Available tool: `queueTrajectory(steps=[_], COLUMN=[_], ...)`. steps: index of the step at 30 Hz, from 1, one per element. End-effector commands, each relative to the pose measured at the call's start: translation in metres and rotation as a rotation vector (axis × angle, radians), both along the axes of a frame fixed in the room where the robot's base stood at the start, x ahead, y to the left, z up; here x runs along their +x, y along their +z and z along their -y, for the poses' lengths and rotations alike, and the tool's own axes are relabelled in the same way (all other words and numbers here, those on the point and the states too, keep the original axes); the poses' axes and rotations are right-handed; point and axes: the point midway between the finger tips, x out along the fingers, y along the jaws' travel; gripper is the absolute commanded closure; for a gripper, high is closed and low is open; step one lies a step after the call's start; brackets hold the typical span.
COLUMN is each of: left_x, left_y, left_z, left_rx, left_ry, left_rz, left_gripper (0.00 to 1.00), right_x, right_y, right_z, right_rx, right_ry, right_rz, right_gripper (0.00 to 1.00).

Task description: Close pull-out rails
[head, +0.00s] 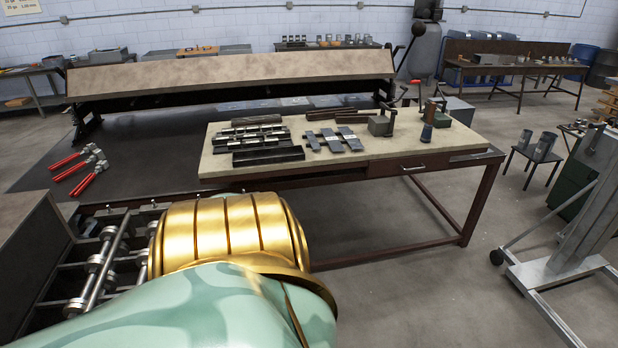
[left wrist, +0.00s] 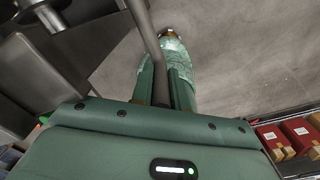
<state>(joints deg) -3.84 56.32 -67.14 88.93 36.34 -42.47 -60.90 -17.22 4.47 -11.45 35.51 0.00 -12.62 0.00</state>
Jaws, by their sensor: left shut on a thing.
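In the left wrist view, my left gripper (left wrist: 163,78) is shut on a dark, slightly curved bar (left wrist: 147,35). The bar runs between the two green fingers and up to the top edge. Which part the bar belongs to is not clear. In the head view, a machine with steel shafts and rollers (head: 97,268) stands at the lower left, and my gold and pale green arm covers part of it. I cannot tell whether these shafts are the pull-out rails. My left gripper is hidden in the head view, and my right gripper is in neither view.
A workbench (head: 345,165) with metal parts and tools stands ahead. A long bending machine (head: 235,75) is behind it. Red-handled tools (head: 80,170) are at the left. A grey wheeled stand (head: 575,250) is at the right. Open floor (head: 420,290) lies between bench and stand.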

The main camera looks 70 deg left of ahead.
Motion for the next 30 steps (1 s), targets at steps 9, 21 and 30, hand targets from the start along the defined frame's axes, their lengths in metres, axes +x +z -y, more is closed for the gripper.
queueTrajectory(steps=[9,21,30], left_x=[-0.003,-0.003,-0.005], left_y=[-0.001,0.06,0.134], left_z=[0.001,0.0,0.0], left_rx=[-0.001,-0.001,-0.001], left_ry=[-0.001,-0.003,-0.003], left_rz=[-0.007,-0.005,-0.006], left_gripper=[0.62,0.62,0.62], right_x=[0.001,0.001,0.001], right_y=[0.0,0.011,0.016], right_z=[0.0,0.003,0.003], right_rx=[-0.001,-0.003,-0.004], right_ry=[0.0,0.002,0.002], right_rz=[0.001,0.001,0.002], right_gripper=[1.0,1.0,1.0])
